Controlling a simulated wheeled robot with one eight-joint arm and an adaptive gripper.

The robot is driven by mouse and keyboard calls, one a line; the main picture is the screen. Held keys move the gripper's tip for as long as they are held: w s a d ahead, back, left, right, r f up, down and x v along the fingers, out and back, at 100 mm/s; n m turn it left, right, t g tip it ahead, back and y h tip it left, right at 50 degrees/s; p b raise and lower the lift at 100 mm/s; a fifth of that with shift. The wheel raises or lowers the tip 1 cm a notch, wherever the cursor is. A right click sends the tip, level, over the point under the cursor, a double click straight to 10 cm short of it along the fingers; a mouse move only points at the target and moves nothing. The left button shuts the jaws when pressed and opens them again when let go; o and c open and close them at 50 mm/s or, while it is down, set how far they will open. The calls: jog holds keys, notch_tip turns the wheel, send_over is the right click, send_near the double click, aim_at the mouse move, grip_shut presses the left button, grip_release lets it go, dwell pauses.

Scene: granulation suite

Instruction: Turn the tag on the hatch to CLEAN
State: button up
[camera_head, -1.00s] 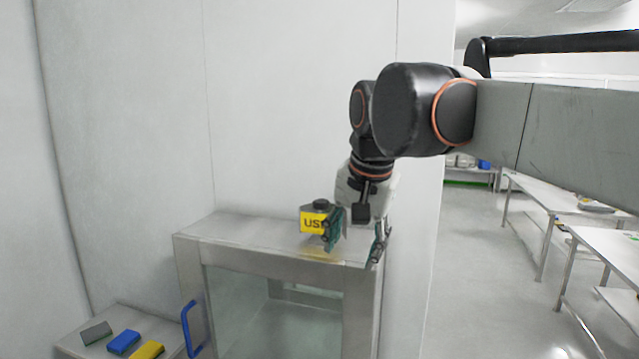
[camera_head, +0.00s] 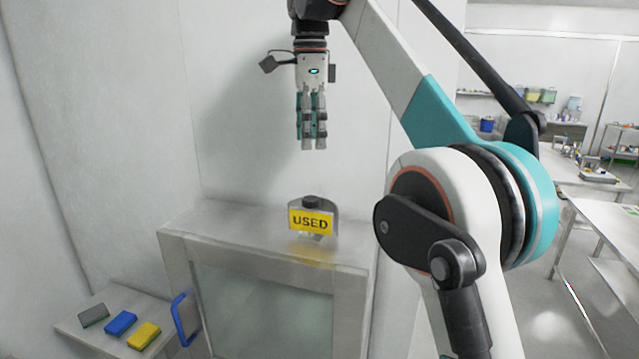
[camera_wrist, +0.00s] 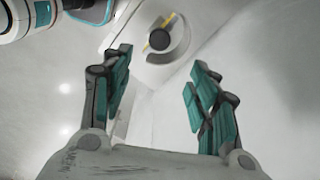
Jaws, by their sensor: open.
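The tag (camera_head: 310,221) is a yellow plate reading USED, facing the head camera. It stands upright on the top of the hatch (camera_head: 210,229), in front of a grey bracket with a dark round knob (camera_head: 311,201). In the wrist view the knob (camera_wrist: 172,42) is seen from above, with the tag as a thin yellow line (camera_wrist: 161,32). My gripper (camera_head: 312,147) points down well above the tag, touching nothing. In the wrist view my gripper (camera_wrist: 162,72) is open and empty, its fingers wide apart.
A blue handle (camera_head: 184,318) is on the hatch's left front. Left of it, a low shelf (camera_head: 75,330) carries a grey block (camera_head: 94,315), a blue block (camera_head: 121,323) and a yellow block (camera_head: 144,335). Steel tables (camera_head: 600,222) stand at the right. A wall is behind the hatch.

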aim_at(311, 199)
notch_tip(311, 199, down, 14)
jog(key=shift+r+b, duration=0.1)
jog(key=shift+b, duration=1.05)
jog(key=shift+c, duration=0.5)
jog(key=c, duration=1)
